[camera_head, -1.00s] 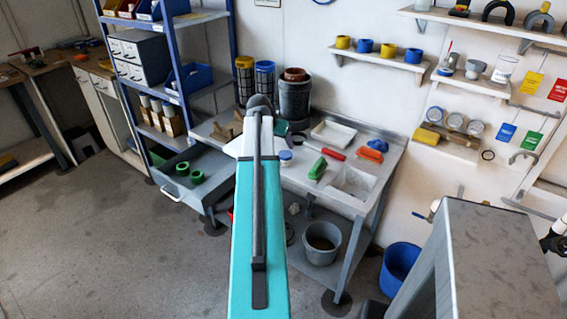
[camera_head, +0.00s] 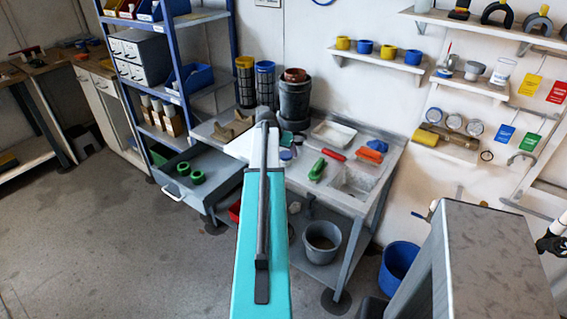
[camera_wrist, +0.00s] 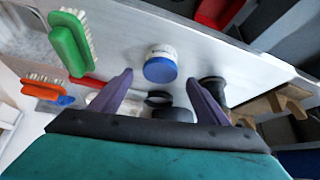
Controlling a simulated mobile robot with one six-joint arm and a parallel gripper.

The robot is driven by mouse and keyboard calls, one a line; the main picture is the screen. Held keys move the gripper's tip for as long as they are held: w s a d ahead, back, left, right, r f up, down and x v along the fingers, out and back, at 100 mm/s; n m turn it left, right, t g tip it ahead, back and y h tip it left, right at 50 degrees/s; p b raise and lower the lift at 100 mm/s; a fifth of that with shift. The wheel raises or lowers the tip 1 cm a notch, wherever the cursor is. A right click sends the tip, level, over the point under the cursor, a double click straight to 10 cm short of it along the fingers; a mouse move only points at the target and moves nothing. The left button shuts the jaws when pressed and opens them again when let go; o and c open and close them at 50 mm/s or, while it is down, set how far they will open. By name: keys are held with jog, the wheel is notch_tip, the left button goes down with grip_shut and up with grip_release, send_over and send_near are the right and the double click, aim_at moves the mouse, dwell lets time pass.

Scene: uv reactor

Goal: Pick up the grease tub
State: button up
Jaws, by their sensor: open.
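The grease tub, a small round white tub with a blue lid (camera_wrist: 160,68), stands on the pale bench top in the wrist view. In the head view, its blue lid (camera_head: 285,156) shows just right of my arm. My gripper (camera_wrist: 160,78) is open, with its two purple fingers apart. In the wrist view the tub appears between and just beyond the fingertips, and nothing is held.
A green brush (camera_wrist: 72,45) and an orange brush (camera_wrist: 45,88) lie on the bench near the tub. Dark round parts (camera_wrist: 172,114) show between the fingers. Wooden blocks (camera_wrist: 282,100) are to the right. An open drawer (camera_head: 192,190) holds green rings.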

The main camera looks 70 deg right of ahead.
aim_at(285, 154)
jog(key=shift+p+x, duration=0.75)
jog(key=shift+x, duration=0.45)
jog(key=shift+p+x, duration=0.35)
jog(key=shift+x, duration=1.05)
jog(key=shift+w, duration=0.1)
jog(key=c, duration=1.1)
jog(key=shift+c, duration=0.2)
